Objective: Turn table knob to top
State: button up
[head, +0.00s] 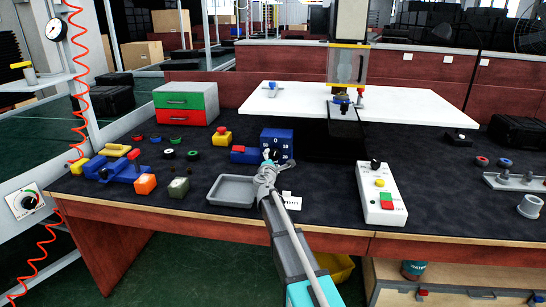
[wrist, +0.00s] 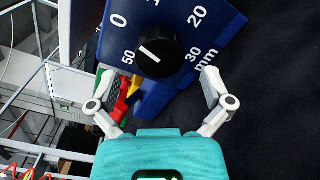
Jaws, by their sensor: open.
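The black table knob (wrist: 161,51) sits on a blue dial box (wrist: 180,92), which also stands on the table in the head view (head: 280,136). In the wrist view its white mark points to the upper left, between the 0 and the 50. The 20 and 30 are on the right side of the dial. My gripper (wrist: 157,86) is open, one finger at the lower left of the knob and one at the lower right. The fingers appear apart from the knob. In the head view my gripper (head: 268,162) is in front of the box and hides part of its face.
A grey tray (head: 232,191) lies left of my arm. A white control box (head: 381,205) with buttons and a black knob stands to the right. A red-and-green drawer box (head: 186,102) is at the back left. Dark mat between the dial and control box is mostly clear.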

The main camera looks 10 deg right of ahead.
aim_at(273, 156)
jog(key=shift+x, duration=1.65)
jog(key=c, duration=1.1)
jog(key=shift+c, duration=0.2)
jog(key=shift+n, duration=0.3)
jog(key=shift+n, duration=1.4)
jog(key=shift+d, duration=0.1)
jog(key=o, duration=1.1)
jog(key=shift+o, duration=0.2)
